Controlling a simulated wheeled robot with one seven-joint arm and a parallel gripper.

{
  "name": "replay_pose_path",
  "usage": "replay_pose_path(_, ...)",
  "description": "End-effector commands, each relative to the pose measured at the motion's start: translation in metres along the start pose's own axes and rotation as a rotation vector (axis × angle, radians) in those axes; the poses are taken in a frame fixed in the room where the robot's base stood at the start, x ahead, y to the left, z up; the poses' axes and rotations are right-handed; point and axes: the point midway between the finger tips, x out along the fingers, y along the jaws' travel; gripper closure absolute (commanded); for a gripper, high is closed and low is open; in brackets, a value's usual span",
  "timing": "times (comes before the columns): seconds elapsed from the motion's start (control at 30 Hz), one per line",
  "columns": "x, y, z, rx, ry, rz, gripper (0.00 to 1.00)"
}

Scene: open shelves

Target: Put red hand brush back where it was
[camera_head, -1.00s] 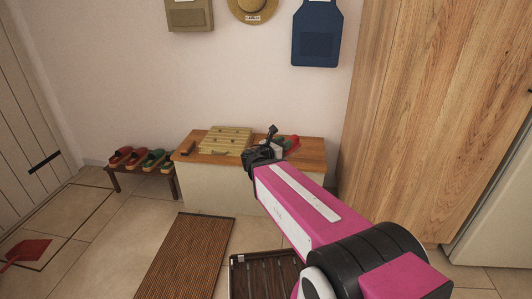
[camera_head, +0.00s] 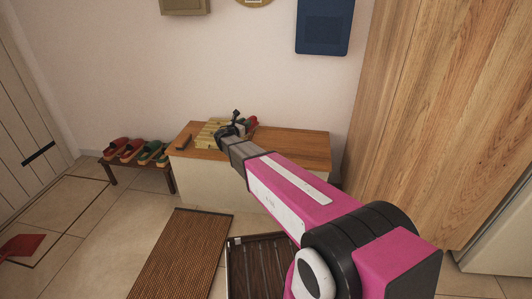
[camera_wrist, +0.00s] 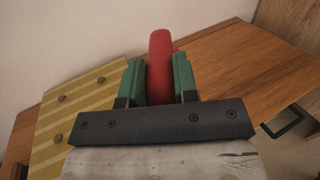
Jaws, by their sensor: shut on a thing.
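The red hand brush (camera_wrist: 160,46) is between the two green fingers of my gripper (camera_wrist: 158,78) in the wrist view. Only a rounded red part of it shows; the rest is hidden by the fingers and the gripper body. In the head view, a small red part of the brush (camera_head: 252,122) shows just beyond my gripper (camera_head: 246,127). My gripper is shut on it, over the wooden bench top (camera_head: 290,146), beside or over the yellow striped board. I cannot tell whether the brush touches anything below.
The yellow striped board (camera_wrist: 70,115) with dark knobs lies on the bench. A low rack with slippers (camera_head: 133,152) stands left, and a red dustpan-like object (camera_head: 20,246) lies on the floor. The bench's right half is clear.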

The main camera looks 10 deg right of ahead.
Motion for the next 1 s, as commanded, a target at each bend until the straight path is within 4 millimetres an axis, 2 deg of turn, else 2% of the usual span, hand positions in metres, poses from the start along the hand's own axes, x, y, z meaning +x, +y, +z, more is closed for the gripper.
replay_pose_path(0.03, 0.008, 0.018, -0.009, 0.000, 0.000, 0.007, 1.00)
replay_pose_path(0.1, 0.012, 0.028, -0.015, 0.000, 0.001, 0.016, 1.00)
replay_pose_path(0.2, 0.015, 0.034, -0.021, 0.000, 0.002, 0.022, 1.00)
replay_pose_path(0.27, 0.017, 0.031, -0.025, -0.001, 0.002, 0.023, 1.00)
replay_pose_path(0.7, 0.046, -0.046, -0.072, -0.003, 0.002, 0.021, 1.00)
replay_pose_path(0.83, 0.054, -0.063, -0.083, -0.001, 0.002, 0.022, 1.00)
replay_pose_path(1.0, 0.058, -0.073, -0.091, 0.000, 0.002, 0.023, 1.00)
